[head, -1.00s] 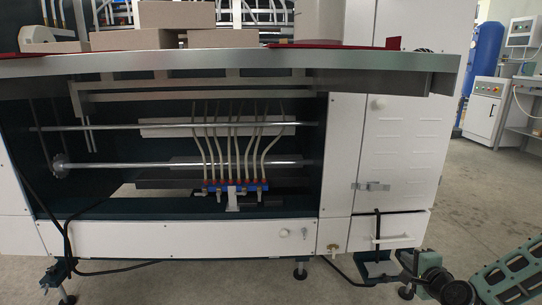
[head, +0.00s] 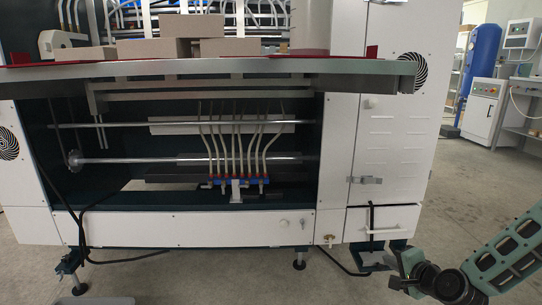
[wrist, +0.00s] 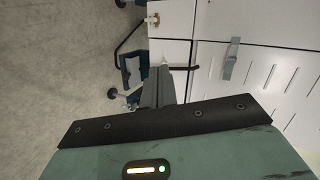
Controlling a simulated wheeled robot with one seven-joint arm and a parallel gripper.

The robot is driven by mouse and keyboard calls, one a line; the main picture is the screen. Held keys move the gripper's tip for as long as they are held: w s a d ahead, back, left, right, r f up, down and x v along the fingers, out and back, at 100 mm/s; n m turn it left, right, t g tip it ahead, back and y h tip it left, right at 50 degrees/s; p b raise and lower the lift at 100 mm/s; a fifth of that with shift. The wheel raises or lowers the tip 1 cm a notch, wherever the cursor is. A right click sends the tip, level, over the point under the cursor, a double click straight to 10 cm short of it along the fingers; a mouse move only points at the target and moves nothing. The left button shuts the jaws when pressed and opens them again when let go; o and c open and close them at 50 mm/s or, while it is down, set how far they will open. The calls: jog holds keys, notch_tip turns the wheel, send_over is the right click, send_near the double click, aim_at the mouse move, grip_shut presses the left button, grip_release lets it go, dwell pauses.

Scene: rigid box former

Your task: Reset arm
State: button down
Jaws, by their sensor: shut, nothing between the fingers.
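My arm (head: 500,255) enters from the lower right of the head view, a green, jointed arm with dark joints. My gripper (wrist: 164,75) shows at the middle of the wrist view, its fingers together with nothing between them. The green wrist housing with a dark plate fills the bottom of that view. Beyond the fingers are the white cabinet panels and the floor. In the head view the gripper end is low, in front of the cabinet's lower right corner, and its fingers are hard to make out.
The white box-forming machine (head: 180,230) spans the view. Its red-edged table (head: 220,68) carries several cardboard boxes (head: 193,26). A cabinet drawer handle (head: 390,230) is near my gripper. Open floor (head: 470,195) lies to the right, before a grey-white unit (head: 480,118) and a blue tank (head: 483,55).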

jog(key=s+a+r+n+g+y+p, duration=0.1)
jog(key=s+a+r+n+g, duration=0.3)
jog(key=s+a+n, duration=0.3)
jog(key=s+a+r+n+g+p, duration=0.1)
jog(key=s+a+r+n+g, duration=0.35)
jog(key=a, duration=0.45)
jog(key=s+a+r+n+g+h+p, duration=0.1)
jog(key=s+r+n+g+h, duration=0.1)
jog(key=s+r+n, duration=0.65)
jog(key=s+a+r+n+g+h+p, duration=0.15)
jog(key=s+r, duration=0.35)
jog(key=s, duration=0.9)
notch_tip(320, 180, up, 38)
jog(key=p, duration=3.8)
jog(key=shift+s+r+g, duration=0.2)
jog(key=shift+s+g, duration=0.05)
jog(key=shift+g, duration=0.05)
